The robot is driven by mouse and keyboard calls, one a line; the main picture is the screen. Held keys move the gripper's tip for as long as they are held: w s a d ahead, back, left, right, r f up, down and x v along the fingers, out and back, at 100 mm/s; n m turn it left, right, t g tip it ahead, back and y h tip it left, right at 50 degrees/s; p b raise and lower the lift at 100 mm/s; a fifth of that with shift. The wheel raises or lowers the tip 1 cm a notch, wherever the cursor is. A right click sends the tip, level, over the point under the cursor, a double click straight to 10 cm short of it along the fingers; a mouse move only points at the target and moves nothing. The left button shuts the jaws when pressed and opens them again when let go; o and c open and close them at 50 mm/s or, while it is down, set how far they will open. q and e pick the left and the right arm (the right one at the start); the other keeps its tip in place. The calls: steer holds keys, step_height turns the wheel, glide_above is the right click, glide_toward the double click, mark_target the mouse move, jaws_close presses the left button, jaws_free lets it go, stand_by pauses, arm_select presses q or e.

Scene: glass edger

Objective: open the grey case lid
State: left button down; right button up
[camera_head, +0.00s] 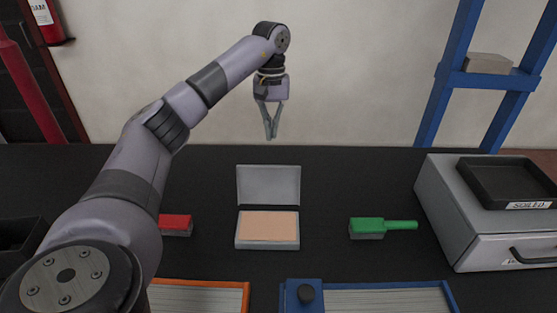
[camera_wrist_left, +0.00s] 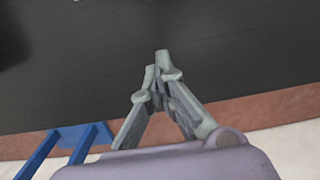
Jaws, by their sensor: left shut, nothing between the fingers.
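The grey case (camera_head: 267,242) sits on the black table in the middle of the head view. Its grey lid (camera_head: 268,185) stands up at the back edge, open, and a tan inside surface (camera_head: 268,226) shows. My left gripper (camera_head: 270,136) hangs above and behind the case, pointing down, apart from the lid. Its fingertips are together with nothing between them. In the left wrist view the fingers (camera_wrist_left: 163,70) are also close together, over the black table; the case is not in that view. My right gripper is not in view.
A red-topped block (camera_head: 176,224) lies left of the case, partly behind my left arm. A green-handled tool (camera_head: 368,227) lies to its right. A grey box (camera_head: 470,240) bearing a black tray (camera_head: 505,185) stands far right. Orange- and blue-edged trays (camera_head: 370,284) lie in front.

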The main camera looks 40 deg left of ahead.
mark_target(269, 184)
arm_select(q)
steer(key=f, duration=0.2)
steer(key=f+p, duration=0.1)
steer(key=f, duration=0.2)
steer(key=f+p, duration=0.1)
steer(key=f, duration=0.2)
steer(key=shift+s+d+f, duration=0.25)
steer(key=shift+s, duration=0.15)
steer(key=shift+s+d+r+p, duration=0.4)
steer(key=shift+s+d+p, duration=0.05)
steer(key=shift+s+d, duration=0.2)
steer(key=shift+s+d+r+p, duration=0.4)
steer(key=shift+s+d+p, duration=0.1)
steer(key=shift+s, duration=0.1)
